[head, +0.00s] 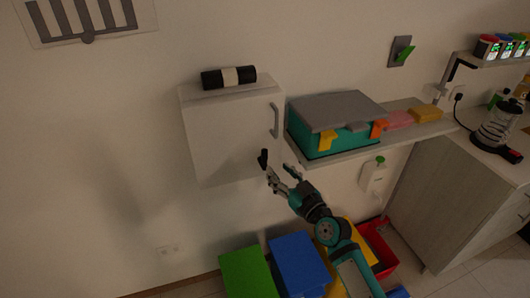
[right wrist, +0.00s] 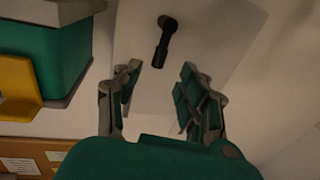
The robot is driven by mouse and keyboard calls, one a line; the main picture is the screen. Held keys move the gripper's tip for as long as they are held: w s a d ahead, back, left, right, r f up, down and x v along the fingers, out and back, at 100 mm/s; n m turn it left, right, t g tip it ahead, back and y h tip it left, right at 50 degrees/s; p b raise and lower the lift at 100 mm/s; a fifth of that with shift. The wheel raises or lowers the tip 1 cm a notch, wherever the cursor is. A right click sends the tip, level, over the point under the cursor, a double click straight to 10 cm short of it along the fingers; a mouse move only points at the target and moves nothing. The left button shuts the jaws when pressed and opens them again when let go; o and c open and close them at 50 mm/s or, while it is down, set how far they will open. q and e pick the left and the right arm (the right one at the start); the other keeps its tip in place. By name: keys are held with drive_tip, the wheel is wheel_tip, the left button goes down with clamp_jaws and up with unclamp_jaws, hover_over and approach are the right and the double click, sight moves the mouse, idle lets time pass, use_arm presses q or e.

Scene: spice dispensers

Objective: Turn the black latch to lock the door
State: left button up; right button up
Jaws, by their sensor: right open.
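The white cabinet door (head: 225,135) is on the wall and looks closed. The black latch (head: 263,158) is near the door's lower right corner. In the right wrist view the latch (right wrist: 164,42) shows as a round knob with a bar hanging from it, slightly tilted. My right gripper (head: 278,173) is open and empty just below the latch. In the right wrist view the latch's bar points toward the gap between the fingers (right wrist: 156,92), and I see no contact. My left gripper is not in view.
A grey handle (head: 274,120) is on the door above the latch. A teal toolbox (head: 310,141) with a grey lid stands on a shelf (head: 350,150) right of the cabinet. Green (head: 247,272) and blue (head: 297,262) bins stand below.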

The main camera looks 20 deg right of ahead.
sight(266, 158)
drive_tip(key=x, duration=0.9)
clamp_jaws()
idle(0.5)
